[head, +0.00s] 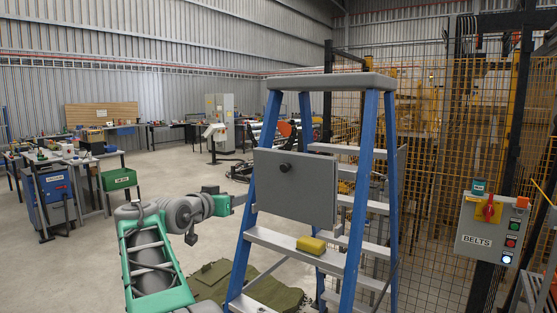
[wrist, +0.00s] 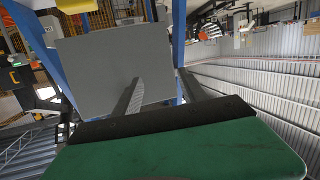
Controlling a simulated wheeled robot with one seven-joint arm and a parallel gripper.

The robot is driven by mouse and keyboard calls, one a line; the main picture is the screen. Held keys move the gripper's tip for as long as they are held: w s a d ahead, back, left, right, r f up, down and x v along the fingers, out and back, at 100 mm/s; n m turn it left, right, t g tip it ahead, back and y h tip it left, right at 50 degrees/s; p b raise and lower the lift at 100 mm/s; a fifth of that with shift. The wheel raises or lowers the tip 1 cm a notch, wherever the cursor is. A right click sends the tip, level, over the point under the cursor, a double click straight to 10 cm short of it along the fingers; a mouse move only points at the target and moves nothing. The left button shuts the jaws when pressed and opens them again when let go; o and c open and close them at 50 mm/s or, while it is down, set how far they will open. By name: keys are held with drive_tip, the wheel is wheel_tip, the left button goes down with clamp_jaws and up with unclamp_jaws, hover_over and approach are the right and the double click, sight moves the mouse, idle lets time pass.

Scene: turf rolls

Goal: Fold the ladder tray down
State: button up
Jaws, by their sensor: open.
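The ladder tray (head: 295,190) is a flat grey panel with a black knob (head: 284,168). It stands upright against the front of the blue stepladder (head: 362,185), below the grey top cap. My gripper (head: 242,200) is at the tray's left edge in the head view, partly hidden around the ladder rail. In the wrist view, which looks upside down, the gripper (wrist: 160,80) is open and empty. One finger overlaps the tray panel (wrist: 95,60) and the other lies past its edge, by the blue rail. I cannot tell whether either touches.
A yellow object (head: 311,245) lies on the ladder step below the tray. A BELTS control box (head: 488,228) and mesh fence (head: 430,130) stand to the right. Workbenches (head: 90,165) stand far left; open floor lies between.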

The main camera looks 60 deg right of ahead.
sight(283, 169)
drive_tip(key=s+d+r+m+g+p, duration=0.1)
drive_tip(key=s+d+r, duration=0.1)
drive_tip(key=s+d, duration=0.1)
drive_tip(key=s+d+r+m+g+h+p, duration=0.1)
drive_tip(key=s+d+r, duration=0.1)
drive_tip(key=d, duration=0.3)
drive_tip(key=s+d+r+m+g+p, duration=0.1)
drive_tip(key=s+d+r+g, duration=0.1)
drive_tip(key=s+d, duration=0.1)
drive_tip(key=shift+s+d+r+h+p, duration=0.15)
drive_tip(key=shift+s+d+h+p, duration=0.2)
drive_tip(key=shift+d, duration=0.8)
drive_tip(key=shift+c, duration=0.4)
clamp_jaws()
